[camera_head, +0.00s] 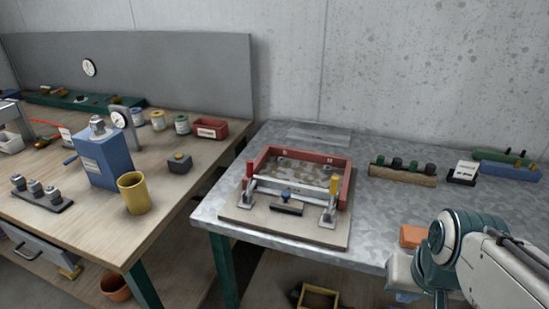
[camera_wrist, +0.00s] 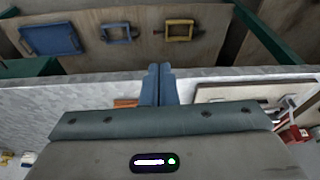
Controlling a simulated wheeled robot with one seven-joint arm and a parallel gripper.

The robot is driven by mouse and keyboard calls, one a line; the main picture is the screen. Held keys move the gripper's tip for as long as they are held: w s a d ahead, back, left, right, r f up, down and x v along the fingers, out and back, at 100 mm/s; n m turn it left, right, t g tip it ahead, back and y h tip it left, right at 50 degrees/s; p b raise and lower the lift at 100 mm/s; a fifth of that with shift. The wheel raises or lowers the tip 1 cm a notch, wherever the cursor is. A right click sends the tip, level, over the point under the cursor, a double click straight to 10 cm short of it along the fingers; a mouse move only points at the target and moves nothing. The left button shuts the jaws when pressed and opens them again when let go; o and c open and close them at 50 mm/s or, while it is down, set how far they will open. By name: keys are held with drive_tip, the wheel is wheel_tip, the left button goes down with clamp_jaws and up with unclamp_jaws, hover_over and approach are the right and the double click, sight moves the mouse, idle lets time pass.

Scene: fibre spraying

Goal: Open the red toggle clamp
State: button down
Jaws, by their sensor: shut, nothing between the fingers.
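A fixture with a red frame (camera_head: 300,155) sits on a wooden board (camera_head: 240,215) on the metal-topped table. Two toggle clamps stand at its front corners, a left clamp (camera_head: 250,184) and a right clamp (camera_head: 328,215). In the wrist view the board (camera_wrist: 235,92) shows at right, with a red part (camera_wrist: 294,134) at the edge. My gripper (camera_wrist: 159,70) is shut and empty, apart from the fixture. My arm is at the lower right of the head view.
An orange block (camera_head: 412,236) lies near my arm. A rack with dark knobs (camera_head: 402,175) and a white-faced box (camera_head: 463,173) stand behind. The left bench holds a blue block (camera_head: 103,160) and a yellow cup (camera_head: 134,193). A shelf lies below the table.

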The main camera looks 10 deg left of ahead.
drive_tip(key=w+a+f+m+t+y+b, duration=0.1)
drive_tip(key=w+a+y+b, duration=0.3)
drive_tip(key=w+a+b, duration=0.4)
drive_tip(key=w+a+f+m+t+y+b, duration=0.1)
drive_tip(key=w+a+m+t+y+b, duration=0.2)
drive_tip(key=w+a+b, duration=0.5)
drive_tip(key=w+a+f+m+t+y+b, duration=0.1)
drive_tip(key=w+a+m+t+y+b, duration=0.1)
drive_tip(key=w+a+y+b, duration=0.4)
drive_tip(key=shift+w+a+f+m+y+b, duration=0.1)
drive_tip(key=shift+w+a+m+b, duration=0.2)
drive_tip(key=shift+w+a, duration=0.9)
drive_tip(key=shift+w+a+f+m+y+b, duration=0.1)
drive_tip(key=shift+w+a+m+b, duration=0.3)
drive_tip(key=shift+w, duration=1.6)
drive_tip(key=shift+w+a+f+m+y+b, duration=0.1)
drive_tip(key=shift+w+a+b, duration=0.1)
drive_tip(key=shift+w+a, duration=1.05)
drive_tip(key=shift+w+d+r+t, duration=0.15)
drive_tip(key=shift+w+t, duration=0.1)
drive_tip(key=shift+w, duration=0.2)
drive_tip(key=shift+w+d+r+t, duration=0.15)
drive_tip(key=shift+w+t, duration=0.1)
drive_tip(key=shift+w, duration=0.15)
drive_tip(key=shift+a, duration=0.1)
